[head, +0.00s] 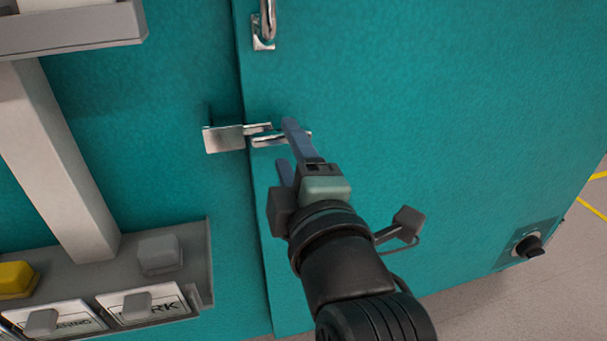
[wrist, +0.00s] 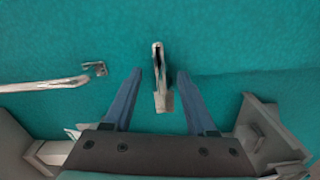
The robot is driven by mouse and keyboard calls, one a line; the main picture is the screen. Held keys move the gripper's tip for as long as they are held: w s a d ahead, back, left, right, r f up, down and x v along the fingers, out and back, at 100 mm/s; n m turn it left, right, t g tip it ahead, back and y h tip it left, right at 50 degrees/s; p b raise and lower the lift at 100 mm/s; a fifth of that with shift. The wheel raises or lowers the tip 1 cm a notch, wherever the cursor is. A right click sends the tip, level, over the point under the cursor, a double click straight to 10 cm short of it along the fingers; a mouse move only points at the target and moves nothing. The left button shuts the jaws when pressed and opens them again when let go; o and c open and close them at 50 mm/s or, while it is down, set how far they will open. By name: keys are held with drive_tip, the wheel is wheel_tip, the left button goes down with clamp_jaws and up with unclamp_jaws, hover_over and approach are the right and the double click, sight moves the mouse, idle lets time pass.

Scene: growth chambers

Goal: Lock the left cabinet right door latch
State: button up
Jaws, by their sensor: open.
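The silver door latch (head: 225,139) sits at the seam of the teal cabinet, its plate on the left panel and its bar reaching right onto the right door (head: 420,110). My gripper (head: 287,148) is open at the latch's right end, its blue fingers partly covering it in the head view. In the wrist view, the metal latch piece (wrist: 160,75) stands between the two open fingertips, with a gap on both sides. My gripper (wrist: 160,75) is not closed on it. I cannot tell whether the latch is fully engaged.
A silver door handle (head: 267,22) is above the latch; it also shows at left in the wrist view (wrist: 45,85). A grey control panel with buttons (head: 160,254) juts out at lower left. A black knob (head: 530,246) is at lower right. The door face to the right is clear.

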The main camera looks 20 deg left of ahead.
drive_tip(key=p+v, duration=0.4)
drive_tip(key=v, duration=0.3)
drive_tip(key=shift+s+d, duration=0.2)
drive_tip(key=shift+s, duration=0.1)
